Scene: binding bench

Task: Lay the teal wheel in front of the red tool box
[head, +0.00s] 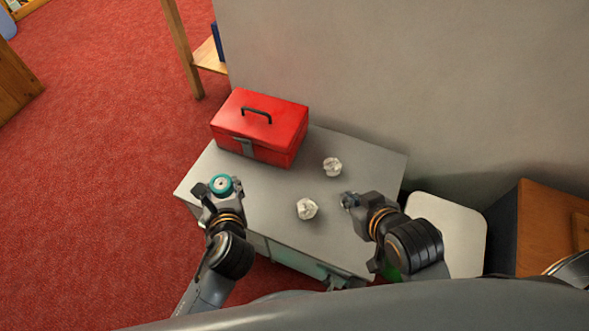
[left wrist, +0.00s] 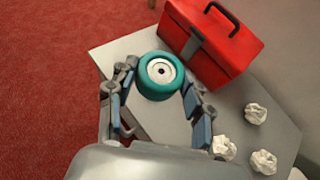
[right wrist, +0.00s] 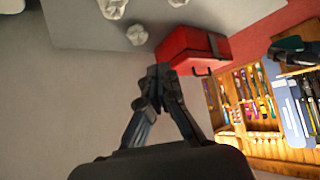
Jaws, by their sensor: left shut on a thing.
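The teal wheel (head: 221,184) has a pale hub and is held between the fingertips of my left gripper (head: 220,188), over the left end of the grey bench. The left wrist view shows the teal wheel (left wrist: 160,75) between the two fingers, in front of the red tool box (left wrist: 213,40); any gap beneath it is hard to judge. The red tool box (head: 260,125) stands closed at the back of the bench, its black handle on top and grey latch facing front. My right gripper (head: 350,201) is over the bench's right part; its fingertips meet in the right wrist view (right wrist: 160,76), with nothing visible between them.
Crumpled white paper balls (head: 332,167) (head: 306,208) lie on the grey bench (head: 262,206), right of the tool box. A wall (head: 420,80) rises behind. A white bin-like thing (head: 447,228) stands right of the bench. The bench top before the tool box looks clear.

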